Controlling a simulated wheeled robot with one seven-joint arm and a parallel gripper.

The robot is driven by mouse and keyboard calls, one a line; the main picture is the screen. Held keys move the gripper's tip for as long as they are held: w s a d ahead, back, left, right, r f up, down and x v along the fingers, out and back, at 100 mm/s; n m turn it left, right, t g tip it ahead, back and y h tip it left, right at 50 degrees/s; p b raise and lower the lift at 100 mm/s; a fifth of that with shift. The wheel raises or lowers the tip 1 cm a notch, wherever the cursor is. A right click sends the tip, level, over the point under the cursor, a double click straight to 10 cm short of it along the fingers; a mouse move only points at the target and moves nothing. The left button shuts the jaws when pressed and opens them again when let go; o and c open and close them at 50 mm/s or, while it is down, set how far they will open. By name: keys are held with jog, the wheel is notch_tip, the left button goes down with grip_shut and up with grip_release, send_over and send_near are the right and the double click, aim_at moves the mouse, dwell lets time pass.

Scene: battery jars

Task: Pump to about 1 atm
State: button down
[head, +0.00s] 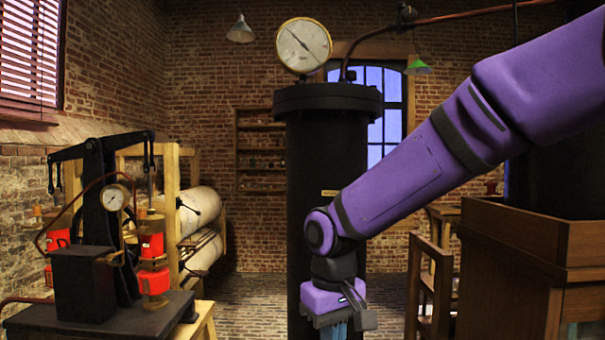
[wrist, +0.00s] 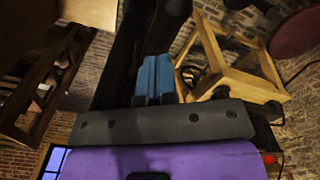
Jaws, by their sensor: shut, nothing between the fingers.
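The hand pump (head: 98,230) stands at the left, with a black rocking beam (head: 97,146) on top, tilted slightly up to the right. Red and brass cylinders (head: 152,255) stand under its ends. A small round gauge (head: 117,197) is on the pump; its numbers are too small to read. A large gauge (head: 304,45) sits on a tall black vessel (head: 328,100); its needle lies toward the upper left, and the scale is not legible. My gripper (head: 335,332) hangs pointing down in front of the vessel, apart from the pump. Its blue fingers are shut and empty in the wrist view (wrist: 153,78).
A wooden cabinet (head: 510,270) and chair (head: 430,285) stand at the right. A wooden stand with pale rolls (head: 200,210) is behind the pump. Floor shows between pump and vessel. A wooden frame (wrist: 235,65) shows in the wrist view.

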jog(key=shift+r, duration=0.1)
jog(key=shift+r, duration=1.9)
jog(key=shift+d, duration=0.1)
